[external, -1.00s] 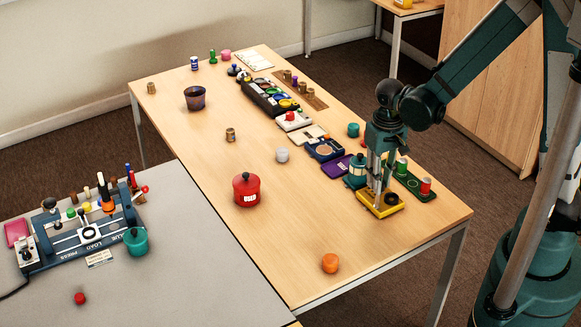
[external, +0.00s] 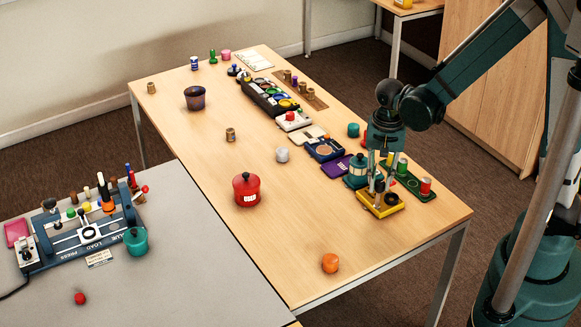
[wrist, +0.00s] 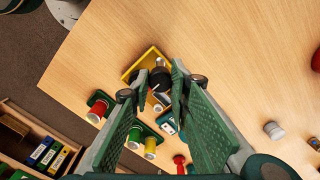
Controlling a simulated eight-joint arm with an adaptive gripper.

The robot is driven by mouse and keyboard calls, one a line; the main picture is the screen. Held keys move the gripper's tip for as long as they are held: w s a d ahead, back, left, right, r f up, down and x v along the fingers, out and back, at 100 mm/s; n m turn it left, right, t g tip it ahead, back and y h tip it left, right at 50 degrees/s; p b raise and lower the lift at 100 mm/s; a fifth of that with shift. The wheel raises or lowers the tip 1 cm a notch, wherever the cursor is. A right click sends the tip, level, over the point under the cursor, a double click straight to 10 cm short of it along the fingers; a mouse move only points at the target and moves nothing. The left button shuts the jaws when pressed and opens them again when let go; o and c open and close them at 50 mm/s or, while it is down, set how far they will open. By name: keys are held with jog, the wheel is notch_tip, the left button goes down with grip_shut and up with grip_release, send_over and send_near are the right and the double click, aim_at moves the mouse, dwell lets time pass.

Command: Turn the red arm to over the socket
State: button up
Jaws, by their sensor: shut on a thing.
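My gripper (external: 378,190) is low over a yellow base (external: 392,210) near the right edge of the wooden table. In the wrist view its fingers (wrist: 162,78) are closed around a black round part (wrist: 160,82) on the yellow base (wrist: 135,68). A grey peg-like piece stands beside that part. The fingers hide much of the base, and I cannot make out a red arm or a socket on it. A red-tipped lever (external: 144,189) shows on the press at the left, far from my gripper.
A red pot (external: 246,190) and an orange ball (external: 330,263) stand apart. The table's front middle is mostly clear.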

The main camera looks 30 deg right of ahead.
aim_at(380, 182)
dwell(0.4)
jog(key=o, duration=0.9)
jog(key=shift+r, duration=0.15)
notch_tip(380, 182, up, 12)
dwell(0.5)
dwell(0.6)
